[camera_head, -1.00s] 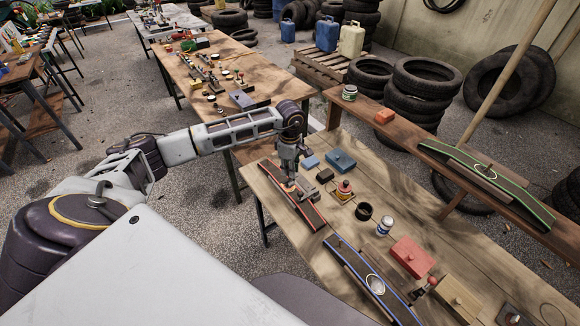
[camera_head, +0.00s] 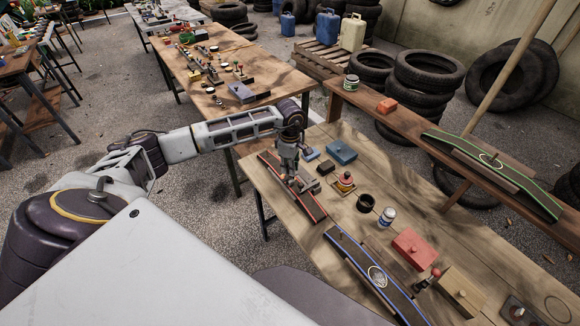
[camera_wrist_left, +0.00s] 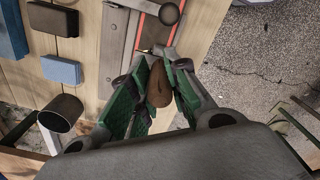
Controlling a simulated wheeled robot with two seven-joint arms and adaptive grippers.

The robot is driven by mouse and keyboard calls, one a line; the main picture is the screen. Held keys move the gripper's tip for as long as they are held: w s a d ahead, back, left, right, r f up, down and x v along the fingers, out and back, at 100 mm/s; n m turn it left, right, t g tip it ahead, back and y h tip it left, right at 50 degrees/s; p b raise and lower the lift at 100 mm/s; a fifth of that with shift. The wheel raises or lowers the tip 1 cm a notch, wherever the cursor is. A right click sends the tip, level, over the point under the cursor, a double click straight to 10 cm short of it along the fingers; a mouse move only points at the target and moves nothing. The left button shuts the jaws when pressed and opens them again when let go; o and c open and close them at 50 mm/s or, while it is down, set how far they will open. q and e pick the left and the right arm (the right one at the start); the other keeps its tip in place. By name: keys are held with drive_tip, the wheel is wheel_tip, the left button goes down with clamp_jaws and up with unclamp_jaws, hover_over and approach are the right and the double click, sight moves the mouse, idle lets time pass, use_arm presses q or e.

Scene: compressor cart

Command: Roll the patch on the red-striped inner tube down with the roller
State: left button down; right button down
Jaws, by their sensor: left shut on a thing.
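The red-striped inner tube (camera_head: 314,207) lies near the left end of the wooden table; its red edge also shows in the left wrist view (camera_wrist_left: 131,58). My left gripper (camera_head: 291,178) is above the tube. In the left wrist view my left gripper (camera_wrist_left: 160,85) is shut on the brown wooden handle of the roller (camera_wrist_left: 159,92). The roller's working end is toward the tube, but I cannot tell whether it touches. The patch is hidden or too small to make out. My right gripper is not in view.
A blue-striped tube (camera_head: 354,255) lies nearer on the table, and a green-striped one (camera_head: 504,172) on the raised shelf. A blue box (camera_head: 341,152), a black cup (camera_head: 365,202), a white-capped jar (camera_head: 387,217) and a red box (camera_head: 414,247) stand right of the gripper.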

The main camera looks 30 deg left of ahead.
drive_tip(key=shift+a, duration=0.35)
use_arm(q)
drive_tip(key=shift+f, duration=0.15)
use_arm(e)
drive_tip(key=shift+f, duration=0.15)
use_arm(q)
drive_tip(key=shift+f+b, duration=0.15)
drive_tip(key=shift+b, duration=0.15)
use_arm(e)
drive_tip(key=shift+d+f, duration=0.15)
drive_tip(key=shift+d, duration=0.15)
